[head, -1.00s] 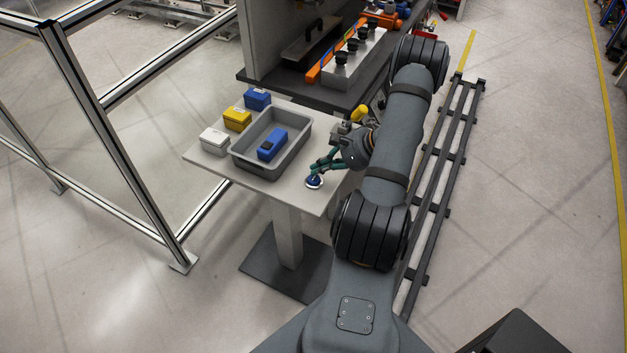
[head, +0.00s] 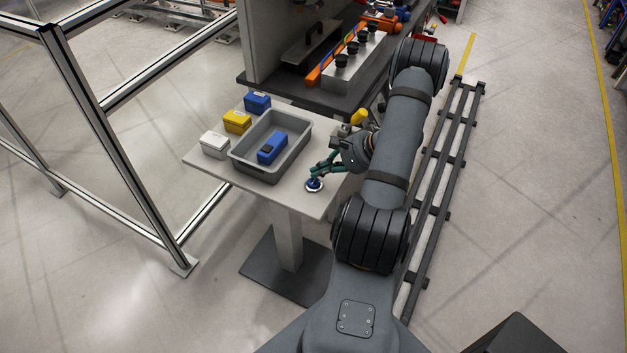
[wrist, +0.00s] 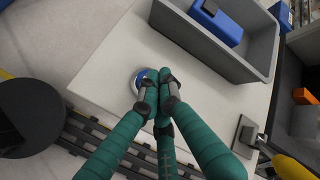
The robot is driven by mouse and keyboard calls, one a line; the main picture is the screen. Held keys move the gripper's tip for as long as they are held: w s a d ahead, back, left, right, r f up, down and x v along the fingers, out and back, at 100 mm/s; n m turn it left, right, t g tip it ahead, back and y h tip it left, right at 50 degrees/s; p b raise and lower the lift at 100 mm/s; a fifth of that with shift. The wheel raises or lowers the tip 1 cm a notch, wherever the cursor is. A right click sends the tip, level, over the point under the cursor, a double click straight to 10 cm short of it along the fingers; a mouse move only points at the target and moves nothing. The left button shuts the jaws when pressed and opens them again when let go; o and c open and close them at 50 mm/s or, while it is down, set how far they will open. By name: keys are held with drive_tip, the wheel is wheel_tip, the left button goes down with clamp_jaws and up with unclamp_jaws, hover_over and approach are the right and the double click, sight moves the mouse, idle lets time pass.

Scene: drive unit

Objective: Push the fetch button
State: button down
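The fetch button, blue with a pale ring (head: 314,186), sits near the front right corner of the small grey table (head: 300,202). In the wrist view the button (wrist: 138,80) shows just left of the fingertips and is partly covered by them. My gripper (head: 316,178) has teal fingers pointing down at the button. In the wrist view the fingertips (wrist: 158,78) are drawn together with nothing held between them. The tips are over or against the button's edge; I cannot tell whether they touch it or whether it is pressed down.
A grey tray (head: 238,158) with a blue box (head: 272,147) inside stands behind the button. White (head: 214,145), yellow (head: 237,121) and blue (head: 257,103) boxes line the table's left side. A dark workbench (head: 300,90) stands behind. A metal frame fence (head: 110,150) is at left.

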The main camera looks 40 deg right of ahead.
sight(319, 180)
drive_tip(key=shift+f, duration=0.2)
drive_tip(key=shift+f+b, duration=0.3)
drive_tip(key=shift+b, duration=0.5)
drive_tip(key=shift+f, duration=0.2)
idle(0.4)
drive_tip(key=shift+r, duration=0.7)
drive_tip(key=shift+r+p, duration=1.45)
drive_tip(key=shift+r, duration=1.6)
drive_tip(key=shift+f, duration=0.15)
